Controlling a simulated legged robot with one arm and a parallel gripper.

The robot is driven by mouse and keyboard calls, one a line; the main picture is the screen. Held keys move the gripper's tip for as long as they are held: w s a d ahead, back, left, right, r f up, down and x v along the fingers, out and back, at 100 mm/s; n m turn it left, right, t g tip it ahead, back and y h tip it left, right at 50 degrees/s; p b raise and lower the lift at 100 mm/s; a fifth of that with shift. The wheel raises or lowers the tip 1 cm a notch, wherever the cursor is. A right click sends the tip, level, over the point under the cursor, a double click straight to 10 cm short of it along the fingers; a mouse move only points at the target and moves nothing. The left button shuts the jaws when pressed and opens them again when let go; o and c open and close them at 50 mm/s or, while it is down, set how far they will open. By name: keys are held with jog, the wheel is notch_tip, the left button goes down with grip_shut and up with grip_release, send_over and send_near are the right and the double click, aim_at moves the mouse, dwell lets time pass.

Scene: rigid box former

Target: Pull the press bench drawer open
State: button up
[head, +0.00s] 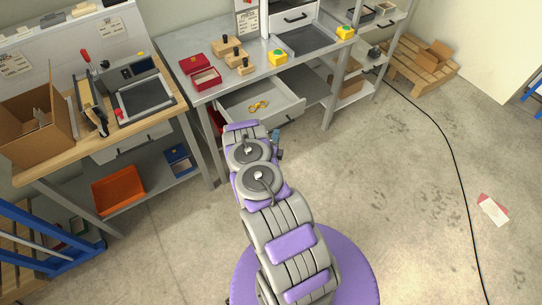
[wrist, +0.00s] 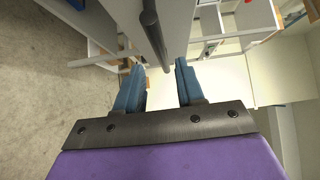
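The press bench (head: 215,78) stands at the upper middle of the head view. Its drawer (head: 285,101) is pulled out from under the top, with its inside showing and a yellow item (head: 259,106) in it. My gripper (head: 275,138) is just in front of the drawer, partly hidden by my arm. In the wrist view my gripper (wrist: 159,66) is open, its two blue fingers apart. A dark bar handle (wrist: 154,35) on the pale drawer front (wrist: 127,18) lies ahead, in line with the gap between the fingers. I see no finger touching it; its exact depth is unclear.
A wooden-topped bench (head: 160,108) with a cardboard box (head: 38,125) stands on the left, an orange bin (head: 118,188) below it. Red boxes and wooden fixtures sit on the press bench.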

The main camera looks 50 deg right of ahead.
jog(key=v, duration=1.1)
jog(key=shift+s, duration=0.2)
jog(key=shift+f, duration=0.15)
jog(key=shift+w, duration=0.15)
